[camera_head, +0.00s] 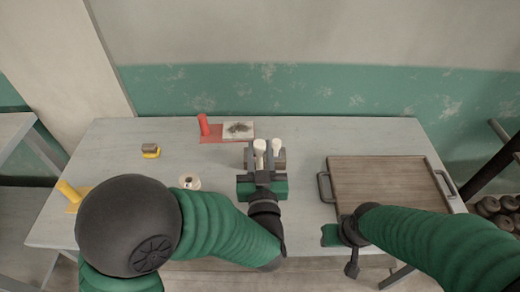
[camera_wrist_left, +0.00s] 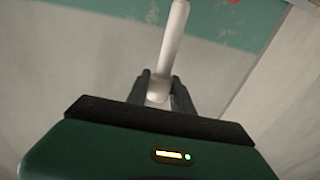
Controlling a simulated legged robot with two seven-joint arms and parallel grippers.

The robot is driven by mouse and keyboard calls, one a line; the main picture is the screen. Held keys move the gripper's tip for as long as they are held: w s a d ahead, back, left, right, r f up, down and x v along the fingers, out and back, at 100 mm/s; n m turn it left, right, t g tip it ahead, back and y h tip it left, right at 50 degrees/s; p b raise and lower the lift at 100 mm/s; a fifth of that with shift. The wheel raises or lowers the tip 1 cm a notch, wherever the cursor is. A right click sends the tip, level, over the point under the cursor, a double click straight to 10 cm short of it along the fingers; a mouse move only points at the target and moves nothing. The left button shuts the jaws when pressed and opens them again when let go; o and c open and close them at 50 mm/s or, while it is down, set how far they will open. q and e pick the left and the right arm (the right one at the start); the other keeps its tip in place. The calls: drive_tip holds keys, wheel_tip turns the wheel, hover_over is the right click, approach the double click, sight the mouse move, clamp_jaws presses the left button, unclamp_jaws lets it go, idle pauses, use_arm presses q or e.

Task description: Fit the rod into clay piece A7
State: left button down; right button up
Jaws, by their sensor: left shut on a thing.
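My left gripper (camera_head: 262,163) is shut on a pale rod (camera_head: 259,148) above the table's middle. In the left wrist view the rod (camera_wrist_left: 173,45) is held near one end between the dark fingertips (camera_wrist_left: 158,90) and points up and away, slightly tilted. A second pale, round-topped piece (camera_head: 277,144) stands just right of it, by a grey-brown block (camera_head: 281,159) partly hidden by the gripper. A white ring-shaped piece (camera_head: 189,182) with a dark centre lies left of the gripper. No A7 label is readable. My right gripper (camera_head: 331,235) is at the table's front edge; its fingers are not clear.
A wooden tray (camera_head: 385,162) with dark handles fills the right of the table (camera_head: 110,150).

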use_arm(q)
drive_tip(key=shift+f+b, duration=3.9)
drive_tip(key=shift+f, duration=0.45)
drive_tip(key=c, duration=1)
unclamp_jaws()
drive_tip(key=shift+c, duration=0.2)
